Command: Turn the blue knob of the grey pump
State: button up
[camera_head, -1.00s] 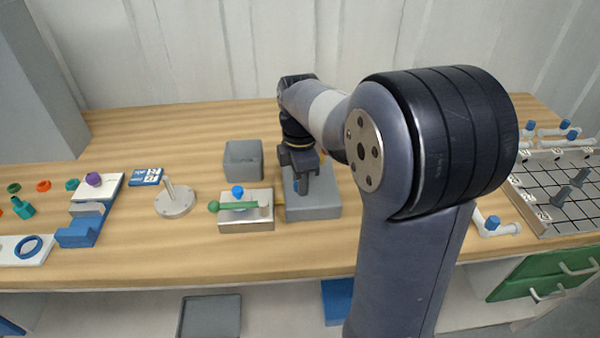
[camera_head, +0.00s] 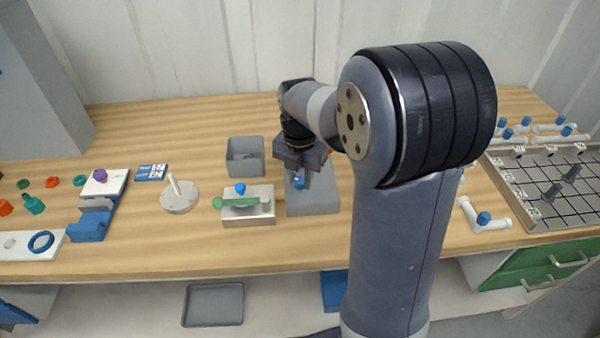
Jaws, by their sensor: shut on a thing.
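The grey pump (camera_head: 318,201) stands on the wooden bench near the middle, partly hidden by my arm. Its blue knob (camera_head: 299,182) shows as a small blue patch between the jaws. My gripper (camera_head: 299,181) points down over the pump and is shut on the blue knob. The fingers cover most of the knob, so its turn angle cannot be read.
Left of the pump is a metal block (camera_head: 262,214) with a green lever (camera_head: 240,202) and blue knob. A grey open box (camera_head: 245,170) stands behind it. A white post on a round base (camera_head: 178,199) is further left. A gridded tray (camera_head: 520,170) lies right.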

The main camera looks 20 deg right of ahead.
aim_at(300, 179)
jog(key=shift+n, duration=0.5)
jog(key=o, duration=1)
notch_tip(300, 179, up, 11)
jog(key=shift+p, duration=0.3)
